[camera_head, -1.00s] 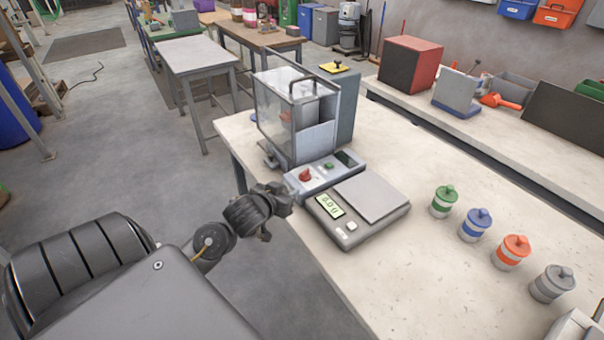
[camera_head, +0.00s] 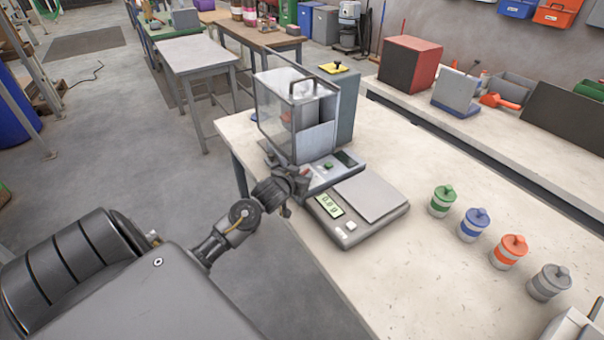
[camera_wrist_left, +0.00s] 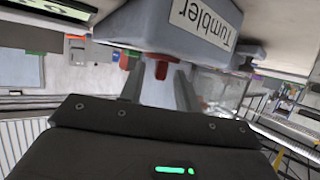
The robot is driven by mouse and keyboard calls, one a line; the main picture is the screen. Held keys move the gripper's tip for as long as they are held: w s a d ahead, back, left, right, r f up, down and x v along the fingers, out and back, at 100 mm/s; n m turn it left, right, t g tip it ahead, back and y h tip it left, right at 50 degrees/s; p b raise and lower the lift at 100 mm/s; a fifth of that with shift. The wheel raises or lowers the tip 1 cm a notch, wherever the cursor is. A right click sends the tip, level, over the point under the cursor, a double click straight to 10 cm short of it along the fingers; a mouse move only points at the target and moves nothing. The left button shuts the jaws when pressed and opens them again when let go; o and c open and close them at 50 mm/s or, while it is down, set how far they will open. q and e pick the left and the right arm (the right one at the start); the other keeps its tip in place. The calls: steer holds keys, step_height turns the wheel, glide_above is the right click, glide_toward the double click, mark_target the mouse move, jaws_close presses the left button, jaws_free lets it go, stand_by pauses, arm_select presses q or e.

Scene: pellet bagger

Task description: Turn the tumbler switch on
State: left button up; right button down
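The tumbler's red switch knob (camera_wrist_left: 158,68) sticks out of a grey-blue housing (camera_wrist_left: 160,30) in the left wrist view, where the label "Tumbler" (camera_wrist_left: 205,20) shows upside down. My left gripper (camera_wrist_left: 160,88) has its two fingers apart, one on each side of the knob; contact with it cannot be made out. In the head view my left gripper (camera_head: 302,182) is at the front left of the control box (camera_head: 334,172) and mostly hides the red knob. The box also has a green button (camera_head: 328,166) and a dark display (camera_head: 345,158). My right gripper is not in view.
The scale (camera_head: 372,196) stands right beside the control box, close to my left gripper. The clear-walled tumbler bin (camera_head: 290,112) rises behind the box. Several lidded jars, such as the green one (camera_head: 441,201), stand farther right on the worktable (camera_head: 430,290).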

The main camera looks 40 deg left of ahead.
arm_select(q)
steer(key=shift+w, duration=0.15)
steer(key=shift+c, duration=0.2)
jaws_close()
